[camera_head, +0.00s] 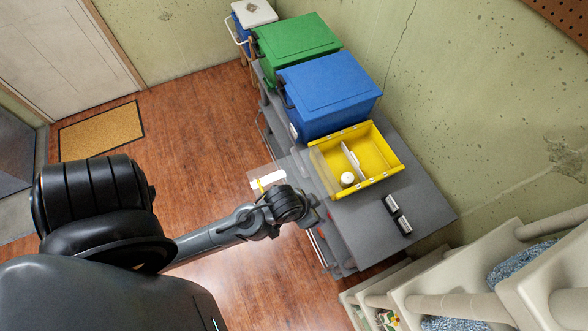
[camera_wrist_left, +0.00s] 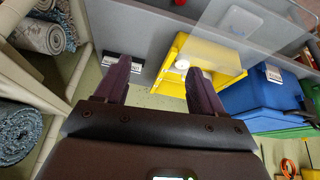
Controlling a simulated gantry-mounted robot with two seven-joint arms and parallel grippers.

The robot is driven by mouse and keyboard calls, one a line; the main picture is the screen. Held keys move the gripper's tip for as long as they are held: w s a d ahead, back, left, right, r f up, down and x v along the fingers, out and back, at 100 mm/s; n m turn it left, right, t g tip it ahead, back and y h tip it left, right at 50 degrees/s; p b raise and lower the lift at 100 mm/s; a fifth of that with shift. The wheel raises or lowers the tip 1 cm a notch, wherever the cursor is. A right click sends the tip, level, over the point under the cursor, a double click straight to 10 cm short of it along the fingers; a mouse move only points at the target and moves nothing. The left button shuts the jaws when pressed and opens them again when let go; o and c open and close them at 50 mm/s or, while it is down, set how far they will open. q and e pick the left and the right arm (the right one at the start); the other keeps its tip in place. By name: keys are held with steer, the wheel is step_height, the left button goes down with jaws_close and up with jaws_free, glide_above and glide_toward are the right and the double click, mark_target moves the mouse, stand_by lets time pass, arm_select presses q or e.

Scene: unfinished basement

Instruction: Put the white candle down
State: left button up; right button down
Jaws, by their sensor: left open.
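The white candle (camera_head: 347,179) appears as a small round white object inside the yellow bin (camera_head: 393,172), near its front left corner, beside a white divider (camera_head: 353,160). In the left wrist view a round white end, probably the candle (camera_wrist_left: 182,64), shows at the yellow bin (camera_wrist_left: 226,58). My left gripper (camera_wrist_left: 160,66) is open, its two dark fingers apart with nothing between them. The candle lies beyond the fingertips, near the right finger, and looks clear of it. In the head view the wrist hides the fingers. My right gripper is not in view.
The bin stands on a grey cart (camera_head: 350,228) with a blue bin (camera_head: 328,92) and a green bin (camera_head: 297,47) behind. A clear panel (camera_wrist_left: 235,30) shows by the yellow bin. Shelves (camera_head: 450,290) stand at lower right.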

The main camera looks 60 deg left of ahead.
arm_select(q)
steer(key=s+r+m+g, duration=0.1)
steer(key=s+r+m, duration=0.1)
steer(key=s+r, duration=0.2)
steer(key=shift+s+r+g, duration=0.2)
steer(key=shift+s+g, duration=0.1)
steer(key=shift+s, duration=0.65)
